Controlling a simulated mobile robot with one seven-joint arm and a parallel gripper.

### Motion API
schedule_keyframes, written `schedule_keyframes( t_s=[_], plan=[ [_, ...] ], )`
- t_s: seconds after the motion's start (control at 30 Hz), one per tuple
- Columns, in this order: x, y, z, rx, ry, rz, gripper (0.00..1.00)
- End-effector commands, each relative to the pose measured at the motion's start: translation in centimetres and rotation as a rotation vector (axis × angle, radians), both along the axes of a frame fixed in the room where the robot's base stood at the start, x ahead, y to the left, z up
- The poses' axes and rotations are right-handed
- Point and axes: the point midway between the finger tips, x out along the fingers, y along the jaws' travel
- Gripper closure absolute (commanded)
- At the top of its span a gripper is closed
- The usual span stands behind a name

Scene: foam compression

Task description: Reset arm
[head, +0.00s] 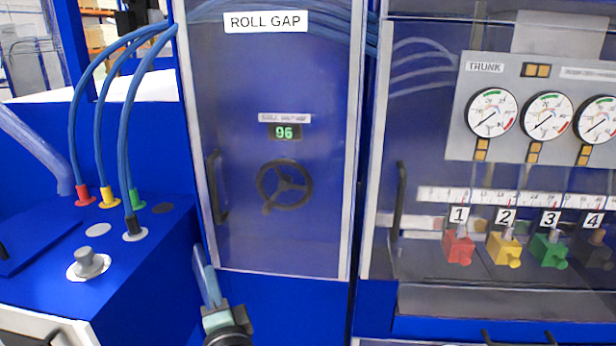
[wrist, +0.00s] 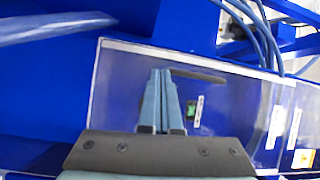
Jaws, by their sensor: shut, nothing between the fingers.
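My gripper (head: 207,258) is at the lower left of the roll gap door in the head view, pointing up. Its two blue-grey fingers are together with nothing between them. In the wrist view the gripper (wrist: 162,72) is in front of the clear door panel (wrist: 230,125), its tips near the dark door handle (wrist: 198,75). In the head view the handle (head: 217,188) stands on the door's left edge, just above the fingertips. I cannot tell whether the fingers touch the door.
Behind the closed door are a handwheel (head: 284,187) and a display (head: 285,132) reading 96. To the left, a blue bench carries hoses on coloured fittings (head: 108,197) and a grey knob (head: 89,262). To the right, a clear cover shows gauges (head: 492,113) and numbered valves (head: 458,246).

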Motion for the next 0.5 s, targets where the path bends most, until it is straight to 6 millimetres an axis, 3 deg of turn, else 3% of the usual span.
schedule_keyframes(
  t_s=[0.03,0.13,0.27,0.4,0.5],
  plan=[
    [0.2,-1.0,3.2,-0.053,-0.081,-0.024,1.00],
    [-0.1,-3.4,10.0,-0.209,-0.265,-0.096,1.00],
    [-2.0,-7.2,19.1,-0.446,-0.506,-0.243,1.00],
    [-6.0,-11.8,28.0,-0.705,-0.722,-0.456,1.00],
    [-9.9,-14.8,33.3,-0.878,-0.839,-0.629,1.00]
  ],
)
